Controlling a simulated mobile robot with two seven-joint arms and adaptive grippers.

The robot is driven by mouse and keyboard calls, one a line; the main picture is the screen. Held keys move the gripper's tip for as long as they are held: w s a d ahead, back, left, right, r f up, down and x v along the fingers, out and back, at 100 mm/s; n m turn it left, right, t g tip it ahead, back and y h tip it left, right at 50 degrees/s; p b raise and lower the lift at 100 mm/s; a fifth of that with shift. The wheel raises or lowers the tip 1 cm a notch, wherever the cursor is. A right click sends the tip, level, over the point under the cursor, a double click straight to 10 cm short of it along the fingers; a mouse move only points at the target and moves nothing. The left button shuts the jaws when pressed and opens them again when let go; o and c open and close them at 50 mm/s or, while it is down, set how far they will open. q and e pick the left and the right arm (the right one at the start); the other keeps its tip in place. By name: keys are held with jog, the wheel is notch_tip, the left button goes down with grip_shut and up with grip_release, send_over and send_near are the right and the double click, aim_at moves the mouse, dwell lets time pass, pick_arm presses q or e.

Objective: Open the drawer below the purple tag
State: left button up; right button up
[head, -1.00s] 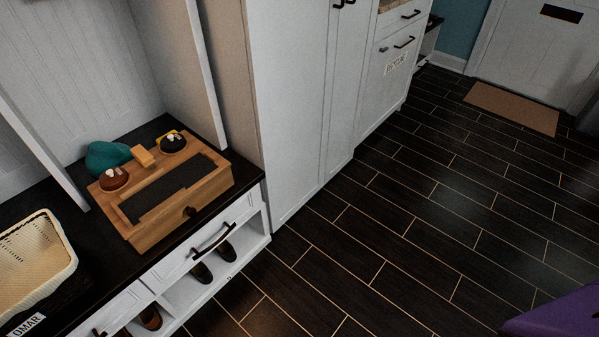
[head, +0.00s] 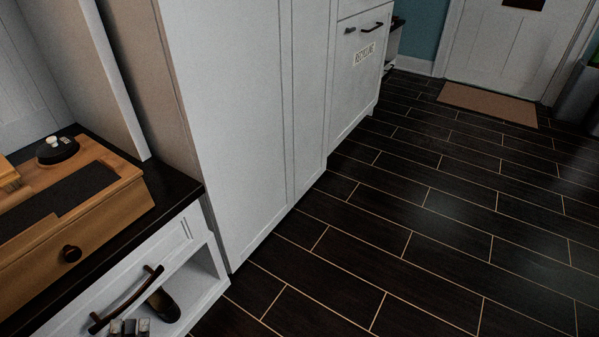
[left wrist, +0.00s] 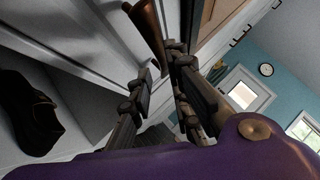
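A white drawer (head: 184,228) with a dark bar handle (head: 126,300) is under the bench top in the head view. It looks shut. No purple tag shows in either view now. My left gripper (head: 128,328) is at the bottom edge of the head view, just below the handle. In the left wrist view, my left gripper (left wrist: 165,65) has its fingers apart, with the brown handle (left wrist: 146,28) close to the fingertips. I cannot tell whether they touch it. My right gripper is out of view.
A wooden box (head: 110,215) with a round knob sits on the dark bench top (head: 172,190). A dark shoe (head: 164,305) is in the open cubby below the drawer. A tall white cabinet (head: 235,130) stands beside the bench. The dark floor (head: 400,230) to the right is clear.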

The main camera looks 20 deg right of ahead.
aim_at(132, 296)
pick_arm(q)
jog(key=b+x, duration=0.1)
jog(key=x, duration=0.6)
jog(key=shift+w+r, duration=0.15)
grip_shut()
